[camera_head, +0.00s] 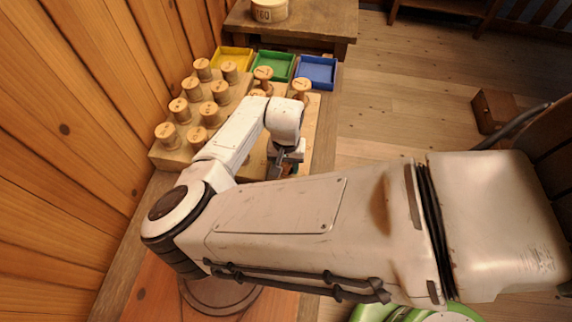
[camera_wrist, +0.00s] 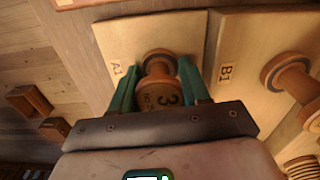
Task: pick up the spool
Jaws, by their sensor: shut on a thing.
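The spool (camera_wrist: 158,95), a turned wooden one marked with a 3, is in the wrist view between the green fingers of my gripper (camera_wrist: 157,72). The fingers are shut on its sides. Behind it is a pale board marked A1 (camera_wrist: 112,42). I cannot tell whether the spool touches this board or is clear of it. In the head view my gripper (camera_head: 284,165) is low over the bench, right of the spool rack, and my arm largely hides the held spool.
Another spool (camera_wrist: 290,76) stands on the B1 board (camera_wrist: 232,35). Several spools stand on the stepped rack (camera_head: 168,158) by the wall. Yellow (camera_head: 234,55), green (camera_head: 274,60) and blue (camera_head: 318,68) trays are behind. A box (camera_head: 495,110) sits on the floor at right.

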